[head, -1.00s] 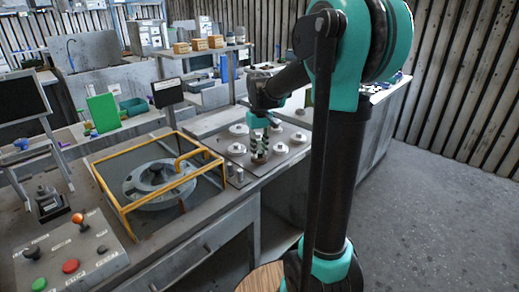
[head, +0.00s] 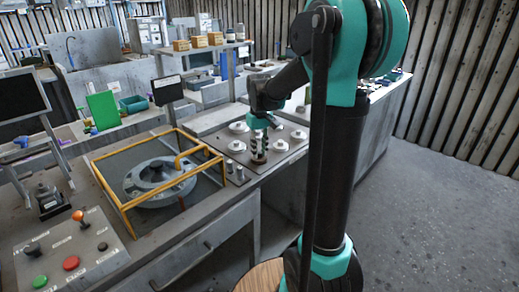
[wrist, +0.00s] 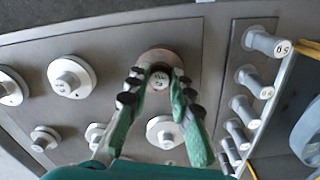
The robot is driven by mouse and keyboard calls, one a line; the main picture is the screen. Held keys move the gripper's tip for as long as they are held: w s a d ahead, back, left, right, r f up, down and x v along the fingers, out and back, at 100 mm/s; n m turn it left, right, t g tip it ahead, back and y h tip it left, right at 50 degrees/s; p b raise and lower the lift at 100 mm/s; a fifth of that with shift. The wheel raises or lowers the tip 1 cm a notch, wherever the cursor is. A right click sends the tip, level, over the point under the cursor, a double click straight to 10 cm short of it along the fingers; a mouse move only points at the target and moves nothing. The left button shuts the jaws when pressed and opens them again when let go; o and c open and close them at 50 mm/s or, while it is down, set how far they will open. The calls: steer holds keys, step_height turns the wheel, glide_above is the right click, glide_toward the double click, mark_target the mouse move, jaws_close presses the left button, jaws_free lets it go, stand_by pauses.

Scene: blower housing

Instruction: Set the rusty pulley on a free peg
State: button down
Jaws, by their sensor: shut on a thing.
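The rusty pulley (head: 259,158) is a brown disc at the near edge of the pegboard plate (head: 224,154). In the wrist view the pulley (wrist: 155,57) shows as a brown ring at the top middle, partly hidden by the fingers. My gripper (wrist: 158,78) is shut on it, one finger on each side, pointing down. I cannot tell whether the pulley rests fully on the plate.
Several pale pulleys sit on the plate, one close by at the left (wrist: 72,77) and one below the gripper (wrist: 165,130). A row of labelled posts (wrist: 258,83) stands at the right. A yellow frame (head: 126,205) around a round housing (head: 160,184) stands beside the plate.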

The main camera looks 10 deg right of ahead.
steer(key=shift+f, duration=0.1)
steer(key=c, duration=1.3)
jaws_free()
steer(key=shift+r, duration=3.8)
steer(key=shift+s, duration=0.15)
